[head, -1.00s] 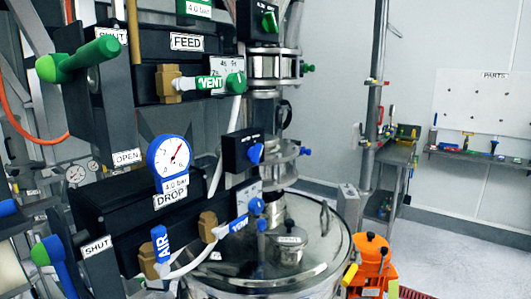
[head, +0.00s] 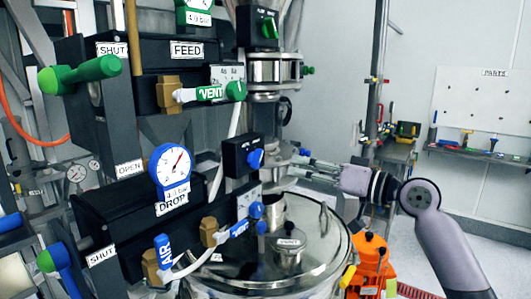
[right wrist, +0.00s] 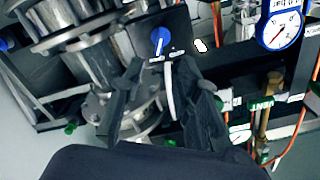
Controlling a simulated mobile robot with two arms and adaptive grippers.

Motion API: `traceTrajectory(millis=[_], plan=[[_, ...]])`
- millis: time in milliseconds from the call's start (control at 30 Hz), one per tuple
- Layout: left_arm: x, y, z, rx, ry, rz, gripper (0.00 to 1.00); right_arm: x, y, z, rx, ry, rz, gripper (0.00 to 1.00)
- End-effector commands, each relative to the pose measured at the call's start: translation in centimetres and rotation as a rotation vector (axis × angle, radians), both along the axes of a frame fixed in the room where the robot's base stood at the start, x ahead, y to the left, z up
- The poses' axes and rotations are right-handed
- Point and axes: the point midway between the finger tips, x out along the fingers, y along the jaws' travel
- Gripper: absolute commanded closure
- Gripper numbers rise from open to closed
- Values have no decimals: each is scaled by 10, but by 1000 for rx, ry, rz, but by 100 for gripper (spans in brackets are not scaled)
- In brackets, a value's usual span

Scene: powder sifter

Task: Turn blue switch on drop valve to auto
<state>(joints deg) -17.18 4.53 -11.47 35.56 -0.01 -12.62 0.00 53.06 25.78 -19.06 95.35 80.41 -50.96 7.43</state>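The blue switch (head: 255,158) is a knob on the front of a dark box (head: 236,152), beside the drop valve's black body labelled DROP (head: 120,215). In the right wrist view the blue switch (right wrist: 160,39) shows above the fingers, with a white pointer line; its small labels are unreadable. My right gripper (head: 303,166) comes in from the right, with its fingertips to the right of the switch and apart from it. In the right wrist view its two dark fingers (right wrist: 158,80) are spread, with nothing held. My left gripper is not in view.
A similar dark box with a green switch (head: 269,27) is above. Air hoses and the blue AIR handle (head: 162,248) are at lower left. The steel vessel lid (head: 315,250) lies below my right gripper. An orange device (head: 370,262) stands at right.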

Motion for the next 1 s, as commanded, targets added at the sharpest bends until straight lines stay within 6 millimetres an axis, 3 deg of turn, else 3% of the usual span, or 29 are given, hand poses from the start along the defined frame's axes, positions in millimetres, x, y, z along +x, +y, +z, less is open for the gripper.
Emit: traceTrajectory(millis=[200,500,933,1000], plan=[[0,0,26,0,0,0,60,28,41,5,1,2,3,70],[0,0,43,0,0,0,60,57,78,2,-1,1,1,70],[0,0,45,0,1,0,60,62,86,-1,-2,-1,0,70],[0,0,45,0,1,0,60,62,86,-1,-2,-1,0,75]])
